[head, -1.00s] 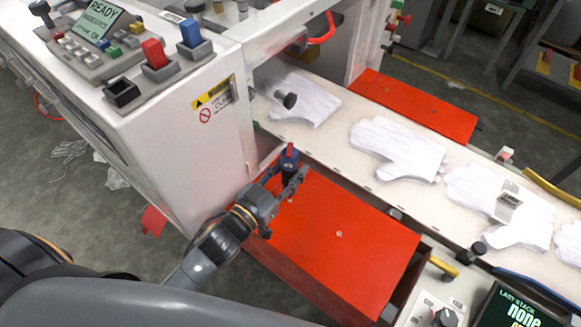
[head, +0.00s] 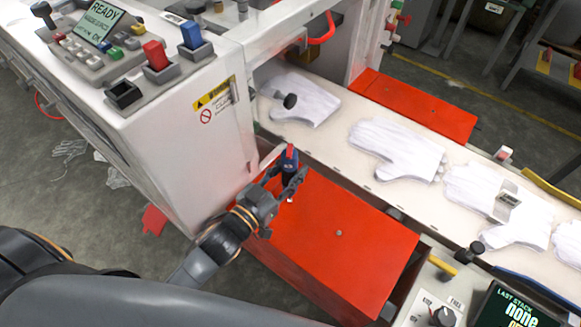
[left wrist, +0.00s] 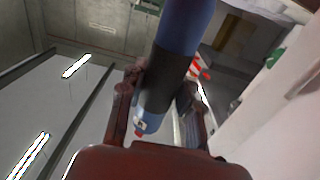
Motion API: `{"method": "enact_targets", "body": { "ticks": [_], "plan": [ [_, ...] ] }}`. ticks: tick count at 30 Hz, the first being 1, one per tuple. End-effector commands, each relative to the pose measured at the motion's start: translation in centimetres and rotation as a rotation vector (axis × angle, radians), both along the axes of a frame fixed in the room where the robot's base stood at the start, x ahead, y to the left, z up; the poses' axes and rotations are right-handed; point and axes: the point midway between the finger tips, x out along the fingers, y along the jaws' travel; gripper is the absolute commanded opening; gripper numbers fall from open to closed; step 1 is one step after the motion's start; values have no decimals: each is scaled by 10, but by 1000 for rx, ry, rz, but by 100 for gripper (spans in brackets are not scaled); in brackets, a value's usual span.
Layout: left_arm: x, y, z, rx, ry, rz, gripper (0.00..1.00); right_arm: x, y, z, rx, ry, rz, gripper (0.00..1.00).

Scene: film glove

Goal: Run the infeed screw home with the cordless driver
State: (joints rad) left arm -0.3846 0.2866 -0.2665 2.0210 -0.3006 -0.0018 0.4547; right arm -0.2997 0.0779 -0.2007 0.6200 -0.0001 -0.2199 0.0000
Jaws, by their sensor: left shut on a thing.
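The cordless driver (head: 290,157), blue with a red part on top, stands roughly upright in my left gripper (head: 285,181). The left wrist view shows the driver's blue and black body (left wrist: 172,75) between the two fingers (left wrist: 160,105). A small round screw head (head: 338,233) shows on the cover, to the right of the driver and apart from it. I cannot tell what the driver's tip touches. My right gripper is not in view.
White gloves (head: 397,150) lie along the pale conveyor (head: 345,172) behind the cover. The white machine housing (head: 190,150) with its control panel (head: 112,45) stands close on the left. A dark screen (head: 515,308) is at the lower right.

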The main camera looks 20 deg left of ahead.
Motion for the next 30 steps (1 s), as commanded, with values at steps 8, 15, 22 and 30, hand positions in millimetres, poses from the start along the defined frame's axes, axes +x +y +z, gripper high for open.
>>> {"method": "enact_targets", "body": {
  "ticks": [8, 15, 22, 30],
  "plan": [
    [0, 0, 1, -1, -4, 0, 1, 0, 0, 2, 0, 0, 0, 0],
    [0, 0, 1, 0, -4, 0, 1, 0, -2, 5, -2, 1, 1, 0],
    [0, 0, 0, 0, -4, 0, 1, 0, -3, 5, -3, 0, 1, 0],
    [0, 0, -1, -1, -3, 0, 1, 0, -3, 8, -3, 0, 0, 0]
  ]
}}
